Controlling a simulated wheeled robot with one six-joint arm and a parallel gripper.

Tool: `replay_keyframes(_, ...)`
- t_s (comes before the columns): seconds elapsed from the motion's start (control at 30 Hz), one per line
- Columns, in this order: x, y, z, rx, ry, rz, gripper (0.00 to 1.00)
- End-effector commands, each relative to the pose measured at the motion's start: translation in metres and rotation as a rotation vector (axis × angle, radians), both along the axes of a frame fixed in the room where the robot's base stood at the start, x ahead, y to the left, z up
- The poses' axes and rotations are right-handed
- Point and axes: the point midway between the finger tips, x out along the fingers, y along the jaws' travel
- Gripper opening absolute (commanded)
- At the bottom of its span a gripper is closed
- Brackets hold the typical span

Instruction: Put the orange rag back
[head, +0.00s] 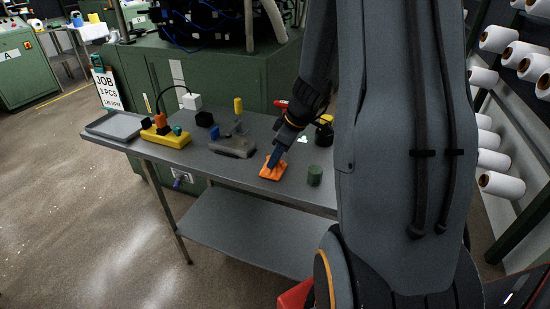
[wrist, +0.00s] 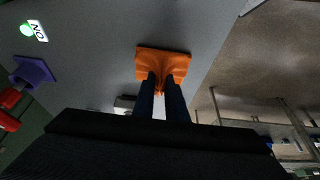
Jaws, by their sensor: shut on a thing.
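The orange rag (head: 274,168) lies crumpled at the front part of the grey table (head: 222,166), near its front edge. My gripper (head: 275,158) comes down on it from above and is shut on it. In the wrist view the orange rag (wrist: 164,63) spreads out beyond the two dark blue fingers (wrist: 162,92), its cloth pinched up between their tips. The rag appears to be on or just above the tabletop; I cannot tell which.
To the left are a grey block (head: 233,146), a yellow power strip (head: 166,136) and a grey tray (head: 117,126). A red-handled tool (head: 281,104) lies behind. A rack of white yarn cones (head: 501,185) stands at right.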

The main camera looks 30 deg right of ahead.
Motion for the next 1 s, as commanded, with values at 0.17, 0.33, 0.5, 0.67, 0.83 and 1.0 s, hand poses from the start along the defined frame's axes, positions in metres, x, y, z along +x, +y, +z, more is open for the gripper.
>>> replay_keyframes(0.17, 0.0001, -0.0001, -0.0005, 0.0, 0.0, 0.0, 0.0)
replay_keyframes(0.33, 0.0004, -0.0001, -0.0023, 0.0, 0.0, 0.0, 0.0)
replay_keyframes(0.5, 0.0003, 0.0001, -0.0032, 0.001, -0.001, 0.0, 0.2)
replay_keyframes(0.67, 0.0001, 0.0001, -0.0031, 0.0, 0.0, 0.0, 0.3)
replay_keyframes(0.83, 0.0, 0.0001, -0.003, 0.0, 0.0, 0.0, 0.3)
replay_keyframes(1.0, -0.0005, 0.0002, 0.0009, 0.001, 0.001, 0.0, 0.3)
